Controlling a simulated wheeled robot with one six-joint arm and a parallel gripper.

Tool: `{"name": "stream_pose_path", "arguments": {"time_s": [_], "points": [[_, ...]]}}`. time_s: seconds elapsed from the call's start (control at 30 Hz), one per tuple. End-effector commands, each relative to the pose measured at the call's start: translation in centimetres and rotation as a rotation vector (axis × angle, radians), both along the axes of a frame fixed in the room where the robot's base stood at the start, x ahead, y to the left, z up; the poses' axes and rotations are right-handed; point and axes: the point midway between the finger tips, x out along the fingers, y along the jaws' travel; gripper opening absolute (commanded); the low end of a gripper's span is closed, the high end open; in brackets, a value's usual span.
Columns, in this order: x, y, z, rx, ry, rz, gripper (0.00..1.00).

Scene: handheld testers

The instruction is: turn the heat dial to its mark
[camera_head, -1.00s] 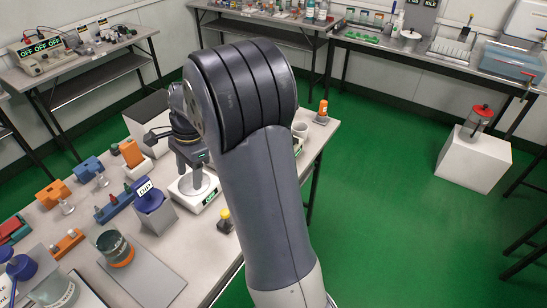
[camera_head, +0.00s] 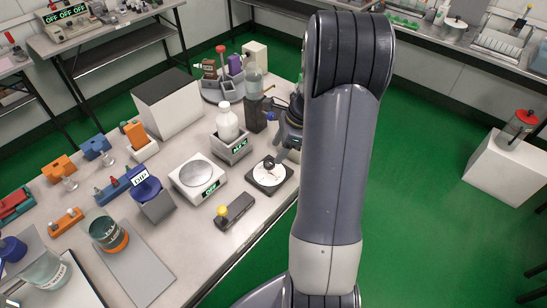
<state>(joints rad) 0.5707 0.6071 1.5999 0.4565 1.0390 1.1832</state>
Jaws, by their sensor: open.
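A round white dial (camera_head: 266,176) on a dark square base stands near the right edge of the bench; it looks like the heat dial. A small dark part stands up at its middle. Its mark is too small to make out. My gripper (camera_head: 281,156) is right at the dial, its fingers low over the dial's far right side. My arm and the gripper body hide much of the fingers, and I cannot tell whether they touch the dial. The gripper is open.
A scale (camera_head: 198,177) with a round plate stands left of the dial. A white bottle (camera_head: 227,121) in a grey holder stands behind it. A dark block with a yellow knob (camera_head: 222,211) lies in front. A large white box with a dark top (camera_head: 168,103) stands at the back left.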

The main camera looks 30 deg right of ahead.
Motion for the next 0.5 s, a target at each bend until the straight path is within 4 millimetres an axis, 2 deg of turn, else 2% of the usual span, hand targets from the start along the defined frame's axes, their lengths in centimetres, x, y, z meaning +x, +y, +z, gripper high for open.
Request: {"name": "stream_pose_path", "arguments": {"time_s": [0.03, 0.2, 0.33, 0.5], "points": [[0.1, 0.4, -1.0, 0.002, 0.003, 0.002, 0.55], [0.6, 1.4, -3.5, 0.001, 0.003, 0.001, 0.55], [0.8, 1.7, -4.5, 0.000, 0.001, 0.003, 0.55], [0.9, 1.9, -4.9, -0.002, -0.001, 0.001, 0.55]]}}
